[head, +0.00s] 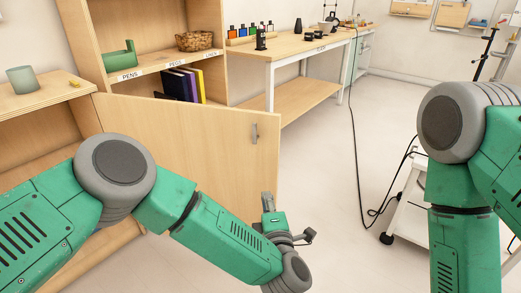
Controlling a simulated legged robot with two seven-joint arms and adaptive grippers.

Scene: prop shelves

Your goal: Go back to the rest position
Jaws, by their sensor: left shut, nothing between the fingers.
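My left arm comes in from the left and reaches across in front of the shelf unit's door (200,140). My left gripper (268,202) is at its end, just beyond the door's lower right corner. Its grey fingers are small and partly hidden by the wrist, shut with nothing seen between them. My right arm hangs down at the right edge of the head view, and its gripper is out of the picture.
The shelf unit (134,77) holds a green holder (119,57), a wicker basket (194,40) and several books (183,84). A cup (22,79) stands at left. A workbench (290,48) stands behind. A white cart (405,205) stands beside my right arm. The middle floor is clear except for a black cable (355,150).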

